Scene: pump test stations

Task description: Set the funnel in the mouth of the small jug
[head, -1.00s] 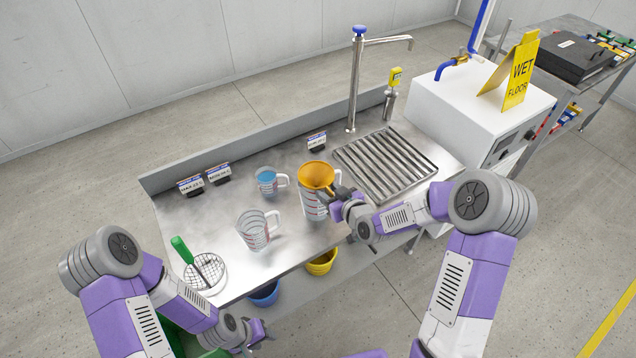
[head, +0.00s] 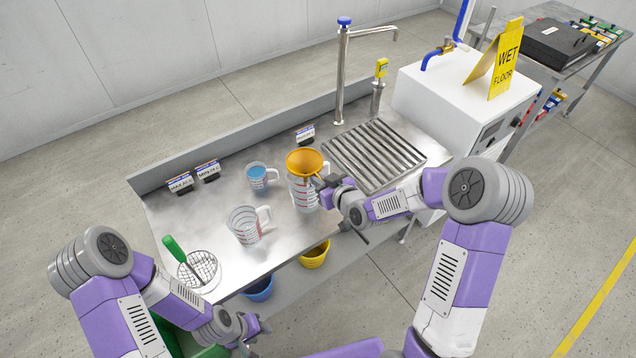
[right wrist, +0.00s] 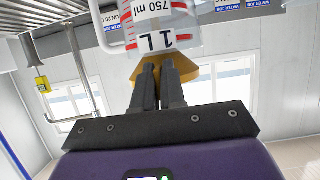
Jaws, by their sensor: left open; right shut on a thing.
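The orange funnel (head: 304,160) is held by my right gripper (head: 323,185), which is shut on it at its near right side. The funnel is upright over the mouth of the tall clear jug (head: 302,198); I cannot tell whether its spout is still inside. The right wrist view shows my closed fingers (right wrist: 158,72) at the funnel (right wrist: 185,68), beside the tall jug (right wrist: 165,28) with its 1 L mark. The small jug (head: 257,184), with blue in it, stands left of the tall jug. My left gripper (head: 262,326) is open and empty, low before the counter.
A middle-sized clear jug (head: 244,228) stands in front of the small jug. A round wire strainer with a green handle (head: 180,252) lies at the left. A slatted drain rack (head: 373,155) and tall tap (head: 341,75) are at the right. Blue and yellow buckets sit below.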

